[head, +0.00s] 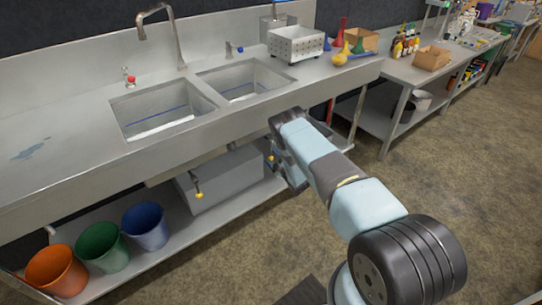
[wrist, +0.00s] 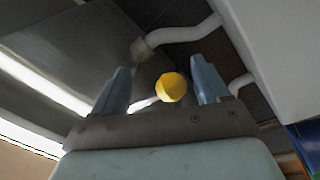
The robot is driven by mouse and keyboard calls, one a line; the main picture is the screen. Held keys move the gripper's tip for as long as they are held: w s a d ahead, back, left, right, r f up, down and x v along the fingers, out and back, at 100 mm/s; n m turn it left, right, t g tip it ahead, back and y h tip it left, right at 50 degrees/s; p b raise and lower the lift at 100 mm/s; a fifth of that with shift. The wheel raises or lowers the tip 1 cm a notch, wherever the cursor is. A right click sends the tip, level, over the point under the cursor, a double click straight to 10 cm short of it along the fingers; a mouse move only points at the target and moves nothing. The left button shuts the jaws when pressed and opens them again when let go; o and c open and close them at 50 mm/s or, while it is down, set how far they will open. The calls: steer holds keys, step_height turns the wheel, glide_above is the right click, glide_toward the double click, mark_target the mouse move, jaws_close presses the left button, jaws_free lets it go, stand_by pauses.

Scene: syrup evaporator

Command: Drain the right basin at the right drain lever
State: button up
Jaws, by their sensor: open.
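The right basin (head: 243,82) is a steel sink sunk in the counter, to the right of the left basin (head: 163,108). Below it, the right drain lever (head: 271,157) has a yellow knob, partly hidden by my arm in the head view. In the wrist view the yellow knob (wrist: 171,88) sits between the two blue-grey fingers of my gripper (wrist: 160,66). The fingers are apart, with a gap visible on each side of the knob. In the head view my gripper (head: 288,172) is under the counter edge, mostly hidden by my wrist.
The left drain lever (head: 198,192), also yellow-tipped, hangs to the left. A grey box (head: 232,180) stands under the counter. Orange (head: 56,270), green (head: 102,247) and blue (head: 146,226) buckets stand on the lower shelf. White pipes (wrist: 185,33) run close beyond my fingers. The floor at right is clear.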

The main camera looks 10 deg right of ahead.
steer(key=v, duration=1.1)
steer(key=shift+s+d, duration=0.25)
steer(key=shift+s, duration=0.05)
steer(key=shift+c, duration=0.3)
